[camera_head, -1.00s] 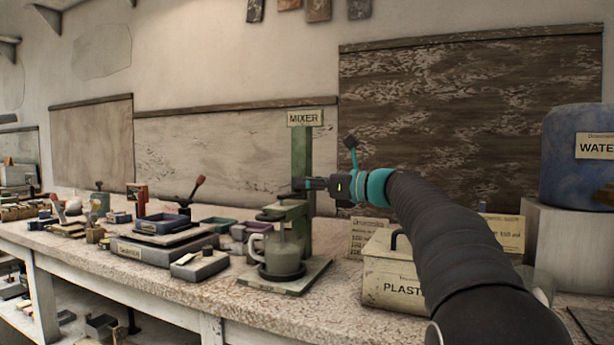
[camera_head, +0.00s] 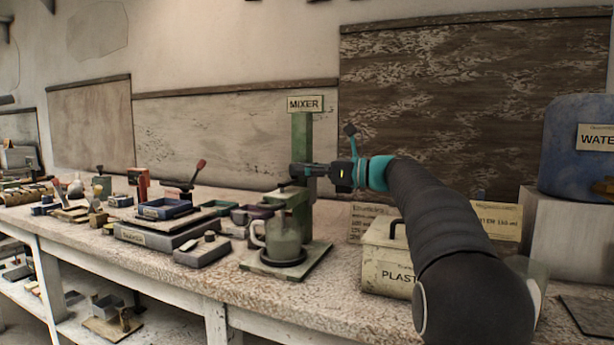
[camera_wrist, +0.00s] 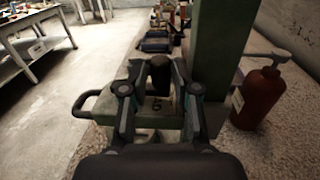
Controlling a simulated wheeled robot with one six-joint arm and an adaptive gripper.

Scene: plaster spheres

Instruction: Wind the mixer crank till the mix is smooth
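The green mixer (camera_head: 302,140) stands on the bench under a MIXER sign. A clear mug (camera_head: 283,238) with a pale greyish mix sits on its base; how smooth the mix is I cannot tell. My gripper (camera_head: 294,172) is at the top of the mixer, beside its upright post. In the wrist view, my gripper (camera_wrist: 159,72) has its two fingers drawn in on either side of a dark crank knob (camera_wrist: 159,68) and appears shut on it. The crank arm below is mostly hidden by the fingers. The mug handle (camera_wrist: 88,104) shows left of the mixer.
A PLASTER box (camera_head: 388,262) stands right of the mixer, below my arm. A blue water barrel (camera_head: 575,160) is on a block at far right. A grey shaker (camera_head: 165,240) with trays is to the left. A red pump bottle (camera_wrist: 262,98) stands close beside the mixer in the wrist view.

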